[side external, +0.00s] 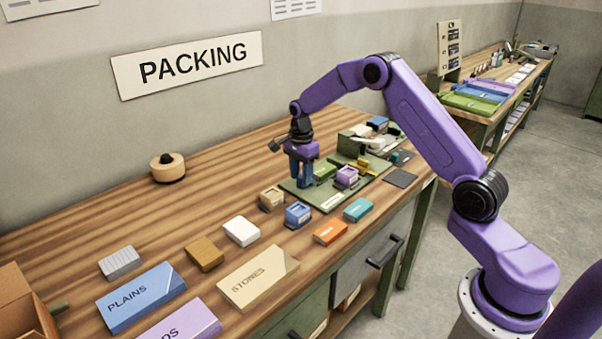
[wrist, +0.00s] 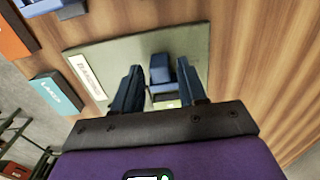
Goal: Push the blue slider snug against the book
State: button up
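My gripper (side external: 301,182) points down over the left part of a green board (side external: 331,205). In the wrist view its two dark blue fingers (wrist: 159,70) stand apart. A blue block with a raised back, apparently the blue slider (wrist: 162,76), lies between them on the board (wrist: 110,55). Board shows between fingers and block, so I see no grip. In the side view the fingers hide this block. A green block, possibly the book (side external: 323,171), lies just right of the fingers; I cannot tell its gap to the slider. A purple holder (side external: 346,177) stands beside it.
Blue (side external: 298,214) and tan (side external: 271,199) holders stand off the board's near left edge. Orange (side external: 330,232) and teal (side external: 358,209) boxes lie in front. More items crowd the board's far right. The wood behind the board at left is clear.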

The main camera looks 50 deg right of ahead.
grip_shut()
jog(key=shift+d, duration=2.2)
jog(key=shift+o, duration=1.5)
grip_release()
jog(key=shift+a, duration=0.1)
jog(key=shift+r, duration=0.1)
notch_tip(320, 180, up, 17)
jog(key=shift+r, duration=0.15)
